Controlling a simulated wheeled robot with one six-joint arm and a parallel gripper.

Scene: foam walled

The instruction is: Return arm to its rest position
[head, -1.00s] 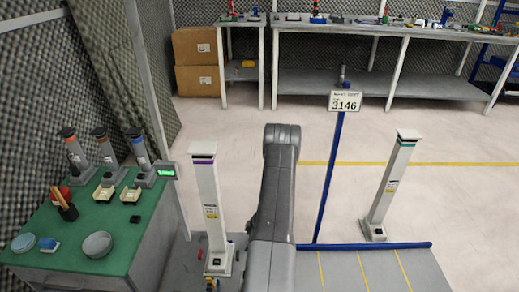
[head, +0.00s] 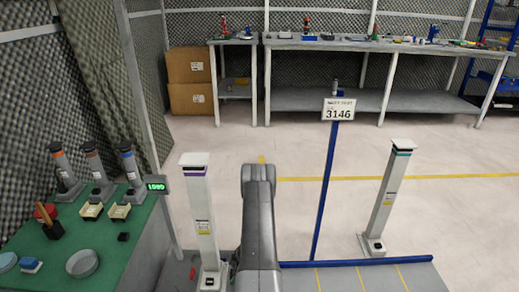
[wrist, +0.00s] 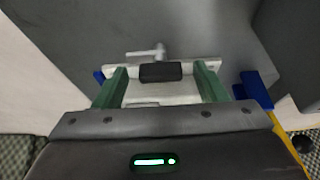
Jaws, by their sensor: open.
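My arm (head: 258,215) rises from the bottom middle of the head view, its grey upper end bent over at the top. My gripper (wrist: 162,84) shows only in the wrist view. Its two green fingers stand wide apart, so it is open. A pale plate with a black block (wrist: 160,72) and a small lever shows beyond and between the fingers. I cannot tell how far away it is, and nothing appears clamped.
A green-topped table (head: 115,262) with a dish, small trays and several upright devices stands at left. A white post (head: 200,215) stands close left of my arm. A blue sign pole (head: 326,190) and another white post (head: 388,200) stand right. Open floor lies behind.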

